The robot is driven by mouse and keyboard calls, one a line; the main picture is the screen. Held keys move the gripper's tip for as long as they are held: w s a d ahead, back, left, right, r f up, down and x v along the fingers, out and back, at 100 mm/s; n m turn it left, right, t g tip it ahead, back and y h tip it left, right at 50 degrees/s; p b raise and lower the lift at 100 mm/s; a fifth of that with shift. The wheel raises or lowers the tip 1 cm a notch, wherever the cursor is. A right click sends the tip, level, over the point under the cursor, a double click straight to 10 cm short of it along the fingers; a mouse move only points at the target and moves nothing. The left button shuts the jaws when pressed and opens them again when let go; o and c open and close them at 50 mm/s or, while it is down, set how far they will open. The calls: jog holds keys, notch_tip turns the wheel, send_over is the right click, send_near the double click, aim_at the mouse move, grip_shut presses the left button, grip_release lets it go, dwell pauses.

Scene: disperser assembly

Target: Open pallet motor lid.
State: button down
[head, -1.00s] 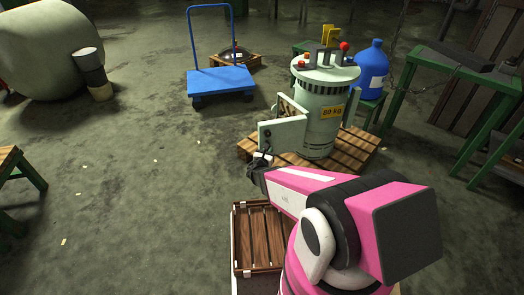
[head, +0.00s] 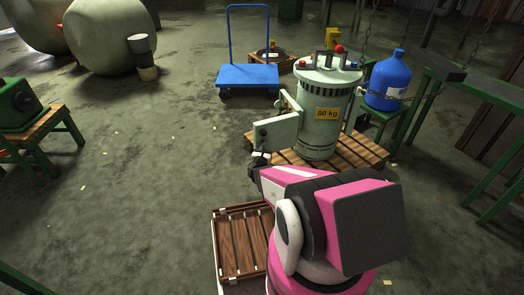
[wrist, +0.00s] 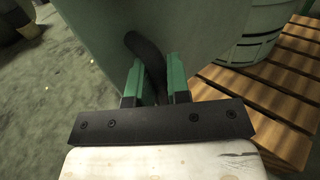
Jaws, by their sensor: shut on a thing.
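The pallet motor (head: 318,136) is a pale green upright cylinder with a yellow "80 kg" label. It stands on a wooden pallet (head: 366,158). Its lid (head: 277,132) is a pale green flat panel that stands swung out from the motor's left side. My gripper (head: 258,162) is at the lid's lower left edge. In the wrist view, the green fingers of my gripper (wrist: 155,72) are shut on a dark curved handle (wrist: 146,50) on the lid (wrist: 85,30). The lid's hinge side is not clear.
A wooden crate (head: 225,211) is beside my arm. A blue trolley (head: 248,78) stands behind on the left. A blue bottle (head: 387,80) on a green stand and a green table frame (head: 480,90) are on the right.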

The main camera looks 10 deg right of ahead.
jog(key=shift+d+r, duration=0.1)
jog(key=shift+d, duration=0.1)
jog(key=c, duration=1.1)
grip_release()
jog(key=shift+s+a, duration=0.1)
jog(key=shift+a, duration=0.1)
